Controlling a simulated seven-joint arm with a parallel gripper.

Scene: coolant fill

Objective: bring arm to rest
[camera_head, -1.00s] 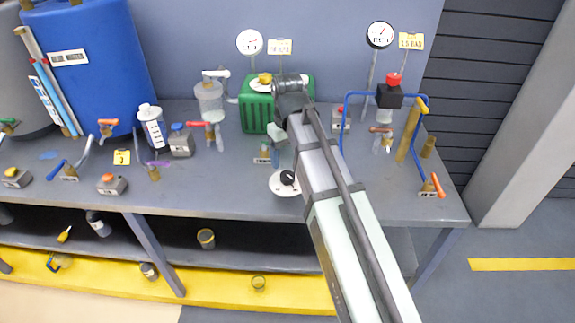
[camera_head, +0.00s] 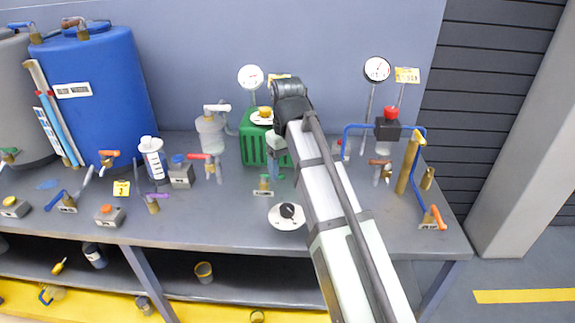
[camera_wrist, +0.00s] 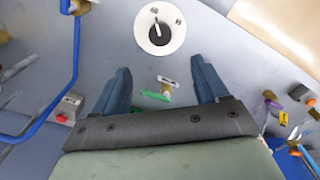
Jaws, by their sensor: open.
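My arm reaches from the lower right over the bench in the head view. My gripper (camera_head: 276,172) points down over the bench, in front of the green ribbed box (camera_head: 254,150). In the wrist view my gripper (camera_wrist: 160,76) shows two blue fingers spread wide apart, with nothing held between them. A round white dial with a black knob (camera_head: 287,216) lies on the bench nearer the front edge. It also shows in the wrist view (camera_wrist: 159,32), beyond the fingertips. A small brass fitting with a green handle (camera_head: 264,184) sits below the gripper and shows between the fingers in the wrist view.
A blue drum (camera_head: 100,105) and clear bottle (camera_head: 211,133) stand to the left. Bare bench (camera_head: 235,215) lies left of the dial.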

